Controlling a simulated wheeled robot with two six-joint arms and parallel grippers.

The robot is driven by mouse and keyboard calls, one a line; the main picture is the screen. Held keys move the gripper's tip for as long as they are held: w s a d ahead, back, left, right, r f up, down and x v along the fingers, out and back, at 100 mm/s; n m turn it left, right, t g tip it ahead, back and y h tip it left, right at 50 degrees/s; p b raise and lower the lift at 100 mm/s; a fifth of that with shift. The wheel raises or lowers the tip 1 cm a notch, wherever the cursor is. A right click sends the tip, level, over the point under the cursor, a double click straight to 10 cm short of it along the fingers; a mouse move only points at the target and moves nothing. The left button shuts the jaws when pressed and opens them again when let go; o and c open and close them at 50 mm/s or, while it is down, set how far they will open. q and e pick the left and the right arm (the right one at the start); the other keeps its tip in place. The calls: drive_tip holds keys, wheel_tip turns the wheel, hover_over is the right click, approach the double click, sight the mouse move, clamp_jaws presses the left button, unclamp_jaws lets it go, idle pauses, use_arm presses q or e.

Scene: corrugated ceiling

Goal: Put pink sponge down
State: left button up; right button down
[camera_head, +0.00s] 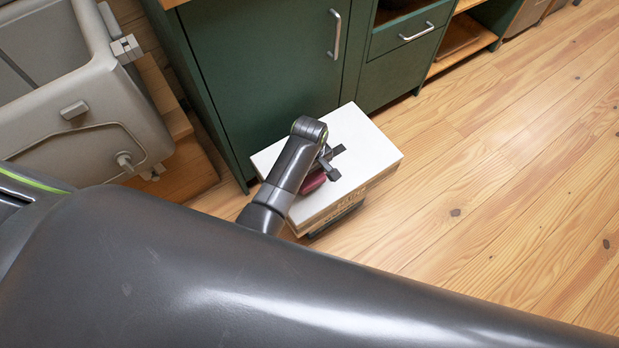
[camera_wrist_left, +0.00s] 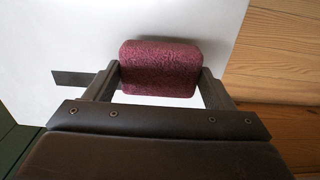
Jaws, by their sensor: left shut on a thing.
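My left gripper (camera_head: 329,165) is over a white-topped box (camera_head: 362,140) on the floor. It is shut on the pink sponge (camera_head: 313,182), which looks dark pink and is partly hidden by the arm and fingers. In the left wrist view the sponge (camera_wrist_left: 160,68) sits between the two fingers of the left gripper (camera_wrist_left: 158,80), with the white top (camera_wrist_left: 60,40) behind it. I cannot tell whether the sponge touches the white top. My right gripper is not in view.
A green cabinet (camera_head: 270,70) stands right behind the box. A grey appliance-like object (camera_head: 75,110) is at the left. Wooden floor (camera_head: 480,190) lies clear to the right.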

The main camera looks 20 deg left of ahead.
use_arm(q)
drive_tip(key=shift+f, duration=1.25)
drive_tip(key=o, duration=0.9)
drive_tip(key=shift+f, duration=0.1)
